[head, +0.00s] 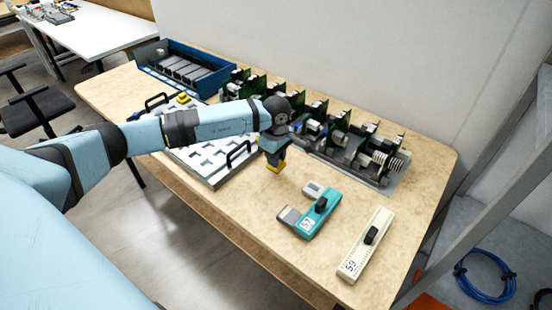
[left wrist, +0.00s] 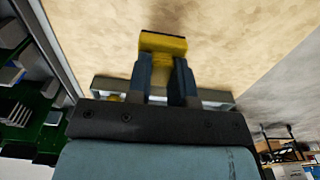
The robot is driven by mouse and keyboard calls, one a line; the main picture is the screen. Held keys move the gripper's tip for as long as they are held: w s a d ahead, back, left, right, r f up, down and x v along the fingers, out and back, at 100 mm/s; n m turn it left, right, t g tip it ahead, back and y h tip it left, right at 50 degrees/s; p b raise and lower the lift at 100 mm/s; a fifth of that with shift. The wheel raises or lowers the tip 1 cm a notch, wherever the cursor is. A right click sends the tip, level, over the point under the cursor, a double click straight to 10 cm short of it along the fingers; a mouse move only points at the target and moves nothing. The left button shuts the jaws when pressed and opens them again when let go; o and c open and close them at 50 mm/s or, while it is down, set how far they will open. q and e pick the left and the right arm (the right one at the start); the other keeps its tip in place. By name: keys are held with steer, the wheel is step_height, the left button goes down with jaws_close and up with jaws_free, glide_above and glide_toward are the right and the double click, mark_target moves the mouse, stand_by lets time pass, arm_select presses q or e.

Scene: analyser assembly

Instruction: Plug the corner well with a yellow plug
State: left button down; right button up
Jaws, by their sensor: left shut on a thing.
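My left gripper (head: 273,160) is shut on a yellow plug (head: 274,167) and holds it over the wooden table, just right of the tray. In the left wrist view the gripper (left wrist: 167,75) shows the yellow plug (left wrist: 163,43) between its fingertips. The grey tray (head: 222,180) with white cut-out wells and black handles lies on the table, partly hidden behind my left arm. Another yellow piece (head: 183,98) shows at the tray's far left end. I cannot tell which corner well is empty. My right gripper is not in view.
A teal device (head: 318,215) and a cream device (head: 368,243) lie on the table's right part. A row of green circuit boards (head: 318,110) stands along the back. A blue crate (head: 205,82) is at the back left. The table's front middle (head: 245,210) is clear.

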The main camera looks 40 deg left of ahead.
arm_select(q)
steer(key=shift+r+p, duration=1.7)
steer(key=shift+r, duration=1.85)
